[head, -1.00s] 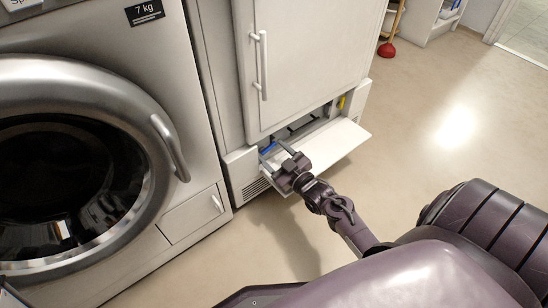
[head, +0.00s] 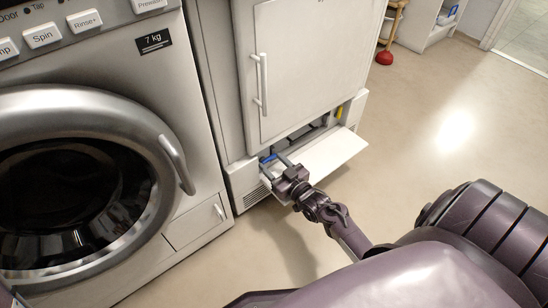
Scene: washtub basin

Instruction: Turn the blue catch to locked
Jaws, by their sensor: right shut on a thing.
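The blue catch (head: 268,157) shows as a small blue piece inside the low opening at the foot of the white cabinet, at its left end. My right gripper (head: 273,162) reaches into this opening with its two grey fingers on either side of the blue catch, shut on it. The fingers hide part of the catch, and its exact angle is too small to tell. My left gripper is not in view.
A white flap (head: 330,153) is folded down in front of the opening, beside my right gripper. The cabinet door (head: 308,65) above is shut. A washing machine (head: 190,205) stands at left. The floor at right is clear, with a red plunger (head: 385,57) farther back.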

